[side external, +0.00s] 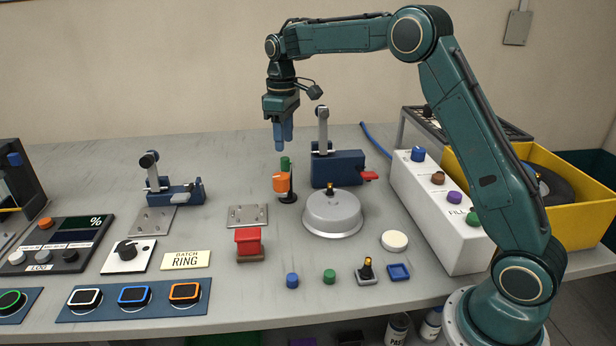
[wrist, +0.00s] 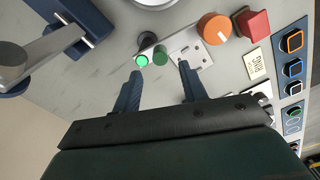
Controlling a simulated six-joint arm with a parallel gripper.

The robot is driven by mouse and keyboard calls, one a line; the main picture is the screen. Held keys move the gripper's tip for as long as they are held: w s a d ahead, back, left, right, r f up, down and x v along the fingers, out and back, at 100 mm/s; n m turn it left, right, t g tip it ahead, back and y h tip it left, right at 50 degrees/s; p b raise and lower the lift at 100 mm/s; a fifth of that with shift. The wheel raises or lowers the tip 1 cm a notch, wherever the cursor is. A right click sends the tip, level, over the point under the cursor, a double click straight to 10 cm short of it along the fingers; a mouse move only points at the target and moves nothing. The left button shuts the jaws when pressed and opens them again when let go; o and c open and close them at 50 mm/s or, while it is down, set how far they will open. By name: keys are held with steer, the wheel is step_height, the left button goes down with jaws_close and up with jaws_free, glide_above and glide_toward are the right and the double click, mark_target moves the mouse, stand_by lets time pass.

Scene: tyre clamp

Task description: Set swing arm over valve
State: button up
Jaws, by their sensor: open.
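A grey round dome (side external: 333,215) sits on the bench, with a small dark and yellow valve-like stem (side external: 329,188) on top. Only a sliver of the dome shows at the top of the wrist view (wrist: 152,3). Left of it is a black post (side external: 290,196) carrying an orange piece (side external: 281,183) and a green top (side external: 285,163). It looks like the swing arm, but I cannot tell for sure. The orange piece also shows in the wrist view (wrist: 213,27). My gripper (side external: 283,147) is open and empty, pointing down above the post. Its fingertips (wrist: 160,68) frame the green parts.
A blue clamp (side external: 337,170) with an upright lever stands behind the dome. A red block (side external: 248,241) is at front left, a white FILL panel (side external: 435,215) at right. A yellow crate (side external: 588,212) holds a tyre.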

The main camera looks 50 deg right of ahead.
mark_target(285, 158)
steer(key=shift+f, duration=3.2)
jaws_close()
